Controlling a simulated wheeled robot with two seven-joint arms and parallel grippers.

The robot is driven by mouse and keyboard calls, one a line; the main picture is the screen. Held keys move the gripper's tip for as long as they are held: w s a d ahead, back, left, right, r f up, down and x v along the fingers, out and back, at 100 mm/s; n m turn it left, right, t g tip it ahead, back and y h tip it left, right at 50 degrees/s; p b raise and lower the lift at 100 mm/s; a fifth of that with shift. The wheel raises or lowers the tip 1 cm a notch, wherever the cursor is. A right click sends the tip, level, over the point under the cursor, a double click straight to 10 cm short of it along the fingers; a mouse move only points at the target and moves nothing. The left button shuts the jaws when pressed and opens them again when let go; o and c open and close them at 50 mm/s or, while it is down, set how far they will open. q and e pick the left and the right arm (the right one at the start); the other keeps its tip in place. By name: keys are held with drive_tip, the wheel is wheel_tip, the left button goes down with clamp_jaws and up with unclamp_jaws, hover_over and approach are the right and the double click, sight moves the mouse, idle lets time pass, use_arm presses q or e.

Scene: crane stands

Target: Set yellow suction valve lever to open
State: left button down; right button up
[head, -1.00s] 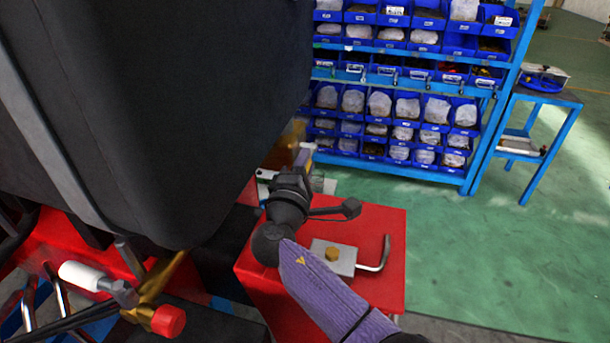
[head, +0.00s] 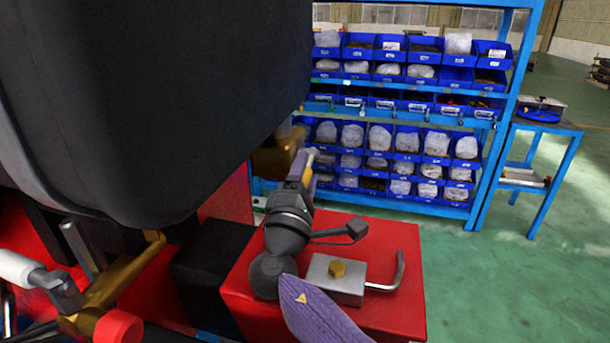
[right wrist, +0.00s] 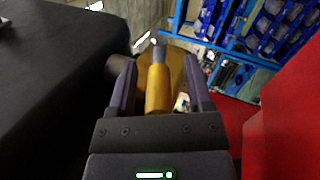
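A yellow lever (right wrist: 158,90) with a grey tip shows in the right wrist view, pointing away between my right gripper's fingers. A rounded brass-coloured valve body (right wrist: 177,72) is behind it. In the head view the brass valve body (head: 275,158) shows beside the dark tank, partly hidden by my right gripper (head: 304,166). My right gripper, also in the wrist view (right wrist: 160,80), is open. Its purple fingers stand on both sides of the lever, with gaps visible. The lever is mostly hidden in the head view. My left gripper is not in view.
A large dark tank (head: 150,90) fills the left. A red box (head: 395,255) carries a grey block (head: 325,277) with a bent rod. Another brass valve (head: 110,290) with a red cap is at lower left. Blue bin shelves (head: 400,95) stand behind.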

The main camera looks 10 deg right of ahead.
drive_tip(key=shift+v, duration=3.8)
